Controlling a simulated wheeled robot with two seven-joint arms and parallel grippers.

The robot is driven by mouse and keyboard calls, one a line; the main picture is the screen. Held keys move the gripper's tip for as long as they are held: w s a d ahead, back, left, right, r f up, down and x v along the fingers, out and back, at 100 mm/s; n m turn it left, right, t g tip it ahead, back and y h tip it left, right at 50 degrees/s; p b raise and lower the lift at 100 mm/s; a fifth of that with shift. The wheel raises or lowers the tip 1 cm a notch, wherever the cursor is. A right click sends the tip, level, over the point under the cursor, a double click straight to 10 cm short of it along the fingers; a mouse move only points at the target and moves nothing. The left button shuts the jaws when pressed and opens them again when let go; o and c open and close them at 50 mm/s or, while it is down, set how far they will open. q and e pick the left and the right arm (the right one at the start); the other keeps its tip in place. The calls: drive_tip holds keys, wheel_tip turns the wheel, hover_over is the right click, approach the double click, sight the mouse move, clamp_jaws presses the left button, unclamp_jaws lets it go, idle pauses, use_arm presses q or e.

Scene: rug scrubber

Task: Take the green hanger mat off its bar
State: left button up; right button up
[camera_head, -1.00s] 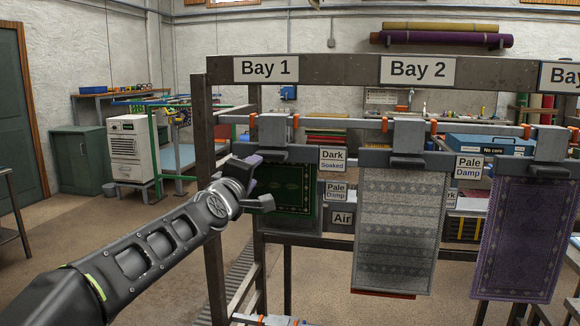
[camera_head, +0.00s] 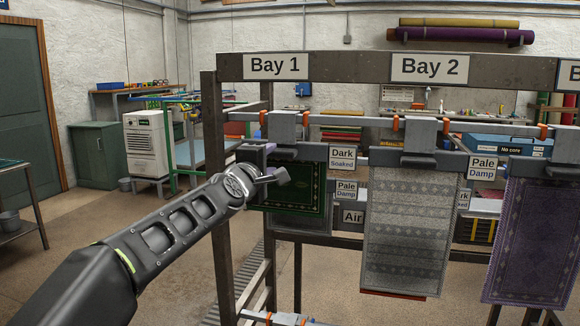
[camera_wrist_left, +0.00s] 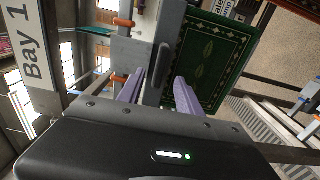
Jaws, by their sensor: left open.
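The green mat (camera_head: 304,190), with a patterned border, hangs under a grey hanger block (camera_head: 284,128) on the bar (camera_head: 340,122) beneath the Bay 1 sign. It also shows in the left wrist view (camera_wrist_left: 215,60), turned sideways. My left gripper (camera_head: 262,162) is in front of the mat's upper left part and hides some of it. In the left wrist view its two purple fingers (camera_wrist_left: 160,88) are apart, with part of the grey hanger (camera_wrist_left: 163,45) showing beyond and between them. I cannot tell whether they touch it. My right gripper is not in view.
A grey mat (camera_head: 410,230) hangs in Bay 2 and a purple mat (camera_head: 535,230) hangs farther right. The rack's left post (camera_head: 213,200) stands close beside my left arm. Open floor lies at the left.

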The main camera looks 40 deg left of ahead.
sight(276, 155)
use_arm(q)
drive_tip(key=shift+s, duration=0.1)
drive_tip(key=p+x, duration=0.1)
drive_tip(key=x, duration=0.4)
drive_tip(key=shift+w, duration=0.2)
drive_tip(key=shift+s, duration=0.1)
drive_tip(key=shift+c, duration=0.3)
clamp_jaws()
idle(0.4)
idle(0.8)
